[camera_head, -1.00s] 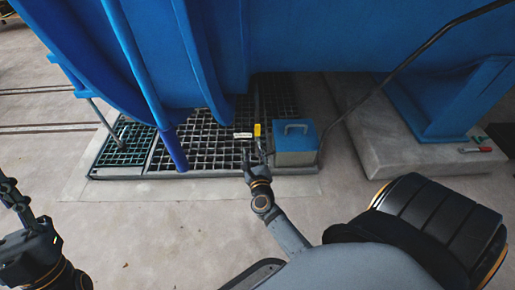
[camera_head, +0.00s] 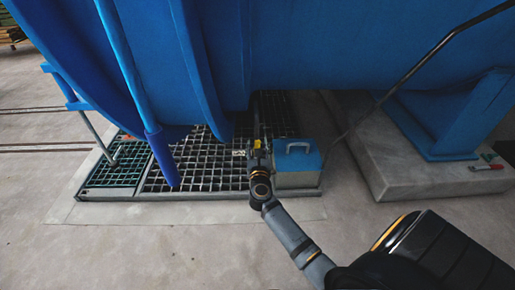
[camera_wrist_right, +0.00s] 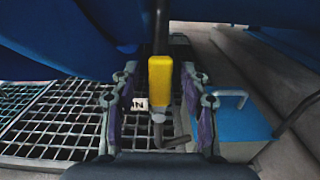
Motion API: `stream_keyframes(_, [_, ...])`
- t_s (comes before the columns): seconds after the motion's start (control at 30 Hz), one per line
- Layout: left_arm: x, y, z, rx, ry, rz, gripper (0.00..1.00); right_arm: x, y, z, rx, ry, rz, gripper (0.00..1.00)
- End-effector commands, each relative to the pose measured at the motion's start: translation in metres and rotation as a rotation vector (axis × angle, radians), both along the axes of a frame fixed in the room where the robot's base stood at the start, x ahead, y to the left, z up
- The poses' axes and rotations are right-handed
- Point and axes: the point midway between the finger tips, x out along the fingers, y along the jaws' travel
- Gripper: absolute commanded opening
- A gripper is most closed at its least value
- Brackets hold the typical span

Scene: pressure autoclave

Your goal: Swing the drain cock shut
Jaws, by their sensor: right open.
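The drain cock shows in the right wrist view as a yellow handle (camera_wrist_right: 160,82) hanging in front of a dark vertical pipe (camera_wrist_right: 160,28). A bent metal end (camera_wrist_right: 168,142) shows below it. In the head view only a small bit of yellow (camera_head: 257,143) shows past my gripper. My right gripper (camera_head: 256,149) is open at the cock. In the wrist view its two fingers (camera_wrist_right: 159,90) stand on either side of the yellow handle, with gaps on both sides. I cannot tell how deep the handle sits between them. My left gripper is out of view.
A blue-topped box with a handle (camera_head: 297,163) stands just right of my right gripper. A floor grating (camera_head: 205,170) lies below. The big blue vessel (camera_head: 330,45) hangs overhead. A white label (camera_wrist_right: 139,104) shows left of the handle. A concrete plinth (camera_head: 405,183) is at right.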

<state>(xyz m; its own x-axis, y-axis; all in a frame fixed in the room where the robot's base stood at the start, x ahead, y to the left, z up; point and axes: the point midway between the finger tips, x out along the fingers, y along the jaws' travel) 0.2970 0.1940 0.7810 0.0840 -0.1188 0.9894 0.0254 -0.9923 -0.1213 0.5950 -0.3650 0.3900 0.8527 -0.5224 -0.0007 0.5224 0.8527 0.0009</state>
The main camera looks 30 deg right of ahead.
Motion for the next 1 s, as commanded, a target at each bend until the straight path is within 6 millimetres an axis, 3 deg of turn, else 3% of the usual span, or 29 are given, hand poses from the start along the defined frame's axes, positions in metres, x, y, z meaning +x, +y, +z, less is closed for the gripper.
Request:
stream_keyframes(0.37, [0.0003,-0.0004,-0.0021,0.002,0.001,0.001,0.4,0.0067,-0.0044,0.0003,-0.001,0.001,0.0,0.44])
stream_keyframes(0.7, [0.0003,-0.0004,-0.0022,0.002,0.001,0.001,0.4,0.0065,-0.0042,0.0002,-0.001,0.001,0.0,0.0])
stream_keyframes(1.0, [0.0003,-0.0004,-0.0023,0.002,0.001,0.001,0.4,0.0064,-0.0041,0.0001,-0.001,0.001,0.0,0.0])
